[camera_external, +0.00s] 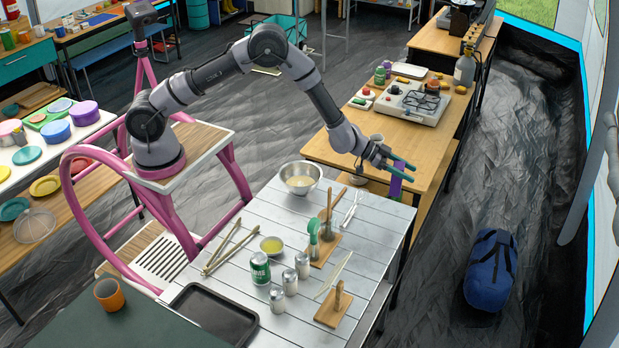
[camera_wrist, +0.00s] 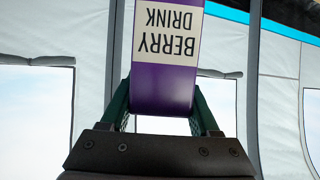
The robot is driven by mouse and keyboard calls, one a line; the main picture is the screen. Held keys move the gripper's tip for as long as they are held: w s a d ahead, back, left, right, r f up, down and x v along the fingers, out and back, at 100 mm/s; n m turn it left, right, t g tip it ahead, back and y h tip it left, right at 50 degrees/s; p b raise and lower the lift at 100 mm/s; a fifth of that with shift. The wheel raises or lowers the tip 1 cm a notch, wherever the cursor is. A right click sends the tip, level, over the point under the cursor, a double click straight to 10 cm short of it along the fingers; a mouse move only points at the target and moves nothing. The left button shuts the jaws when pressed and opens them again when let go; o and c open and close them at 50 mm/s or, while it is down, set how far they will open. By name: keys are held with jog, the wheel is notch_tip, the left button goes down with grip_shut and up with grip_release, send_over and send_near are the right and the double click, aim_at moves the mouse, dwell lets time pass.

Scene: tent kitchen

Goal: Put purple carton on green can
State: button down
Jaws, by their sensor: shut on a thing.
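The purple carton (camera_external: 395,186) is held in my gripper (camera_external: 399,168), beyond the far right corner of the white slatted table. In the wrist view the purple carton (camera_wrist: 163,85) fills the space between the green fingers of my gripper (camera_wrist: 163,108), with its "BERRY DRINK" label upside down. My gripper is shut on it. The green can (camera_external: 260,268) stands upright on the white table, near its middle front, well to the left of and nearer the camera than my gripper. The can's top is bare.
A board with upright utensils (camera_external: 325,249), a metal bowl (camera_external: 299,177), tongs (camera_external: 229,247) and a black tray (camera_external: 208,313) are on or by the table.

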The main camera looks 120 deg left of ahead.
notch_tip(320, 180, up, 16)
jog(key=s+d+m+h, duration=0.2)
jog(key=d+m+h, duration=0.1)
jog(key=d, duration=0.6)
jog(key=s+d+m+g+h, duration=0.1)
jog(key=s+d+m+h, duration=0.15)
jog(key=d, duration=0.75)
jog(key=s+d+m+h, duration=0.2)
jog(key=d+h, duration=0.2)
jog(key=d, duration=0.5)
jog(key=s+d+m+g+h, duration=0.65)
jog(key=s+d+m, duration=0.25)
jog(key=s+d, duration=1.1)
notch_tip(320, 180, down, 15)
jog(key=d, duration=0.1)
jog(key=shift+w+d+f+g+y, duration=0.2)
jog(key=shift+w+g+y, duration=0.1)
jog(key=shift+w+g, duration=0.1)
jog(key=shift+a+f+n, duration=0.1)
jog(key=shift+f+n, duration=0.05)
jog(key=shift+n, duration=0.2)
